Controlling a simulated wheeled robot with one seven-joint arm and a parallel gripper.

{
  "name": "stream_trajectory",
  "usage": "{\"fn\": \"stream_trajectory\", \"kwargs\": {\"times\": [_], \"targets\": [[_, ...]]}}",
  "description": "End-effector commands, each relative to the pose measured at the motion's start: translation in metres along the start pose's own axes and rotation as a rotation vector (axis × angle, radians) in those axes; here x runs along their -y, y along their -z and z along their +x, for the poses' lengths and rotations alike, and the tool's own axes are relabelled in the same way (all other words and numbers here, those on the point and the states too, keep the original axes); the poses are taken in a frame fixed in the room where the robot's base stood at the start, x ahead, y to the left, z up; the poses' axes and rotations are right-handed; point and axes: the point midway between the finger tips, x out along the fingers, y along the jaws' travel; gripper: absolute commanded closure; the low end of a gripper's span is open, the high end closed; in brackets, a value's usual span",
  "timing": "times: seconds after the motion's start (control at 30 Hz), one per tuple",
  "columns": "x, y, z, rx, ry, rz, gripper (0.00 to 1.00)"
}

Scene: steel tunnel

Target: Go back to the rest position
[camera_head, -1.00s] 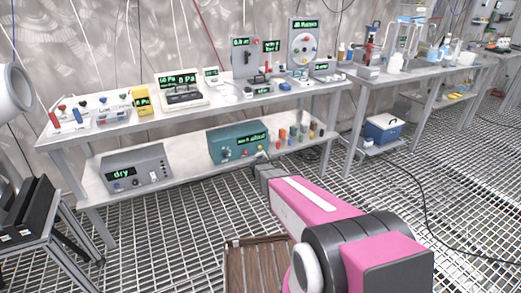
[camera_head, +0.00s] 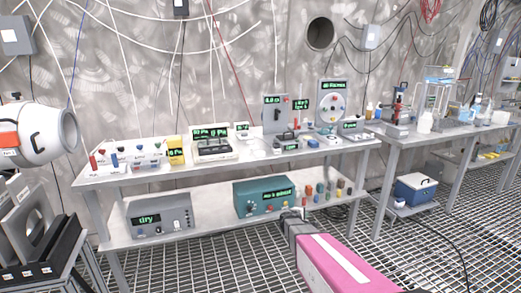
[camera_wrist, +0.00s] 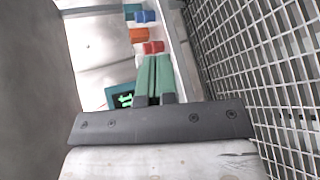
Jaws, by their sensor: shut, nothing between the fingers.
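My gripper (camera_wrist: 155,80) shows in the wrist view as two green fingers pressed together, with nothing between them. In the head view, my pink and grey arm reaches in from the bottom right. My gripper (camera_head: 289,213) there is small and partly hidden by the wrist, in line with the right end of the teal box (camera_head: 263,196) on the lower shelf. In the wrist view, several small coloured blocks (camera_wrist: 146,34) lie beyond the fingertips, and a lit green display (camera_wrist: 122,97) shows left of the fingers. I cannot tell whether the gripper touches anything.
A two-level workbench (camera_head: 130,178) carries instruments with green displays. A grey "dry" box (camera_head: 160,218) sits on its lower shelf. A second bench (camera_head: 392,142) stands to the right, with a blue cooler (camera_head: 416,190) below. Black equipment (camera_head: 40,262) stands at left. Grating floor (camera_head: 440,238) is open at right.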

Motion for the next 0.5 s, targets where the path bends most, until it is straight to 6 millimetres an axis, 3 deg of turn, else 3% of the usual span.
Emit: {"fn": "stream_trajectory", "kwargs": {"times": [0.03,0.2,0.37,0.5], "targets": [[0.001,-0.021,-0.013,0.032,0.047,0.066,1.00],[0.017,-0.070,-0.049,0.146,0.252,0.307,1.00],[0.037,-0.104,-0.093,0.237,0.472,0.518,1.00],[0.053,-0.124,-0.140,0.300,0.682,0.686,1.00]]}}
